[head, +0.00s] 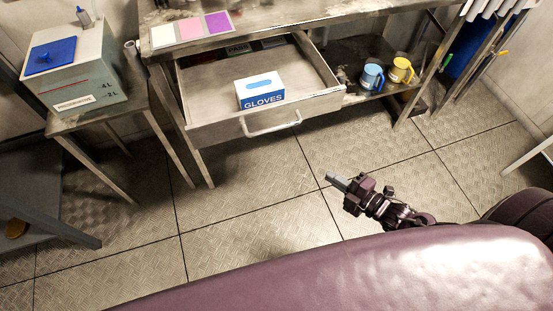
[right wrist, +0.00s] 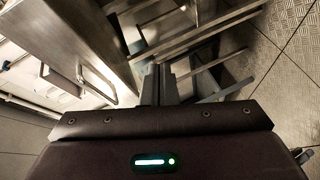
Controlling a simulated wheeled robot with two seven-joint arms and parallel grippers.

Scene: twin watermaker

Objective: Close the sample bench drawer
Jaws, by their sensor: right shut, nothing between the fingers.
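The sample bench drawer (head: 215,133) is pulled out of the bench (head: 290,17) in the head view, its inside showing. A pale bar handle (head: 270,130) is on its front. A blue and white gloves box (head: 262,97) stands in the drawer. My right gripper (head: 333,179) is shut and empty, in front of the drawer and to the right of the handle, apart from both. In the right wrist view its fingers (right wrist: 159,84) are together, with a panel and a pale handle-like loop to their left. My left gripper is not in view.
A blue mug (head: 372,77) and a yellow mug (head: 401,70) stand on the lower shelf at right. A grey box with a blue lid (head: 75,75) stands on a side table at left. The floor before the drawer is clear.

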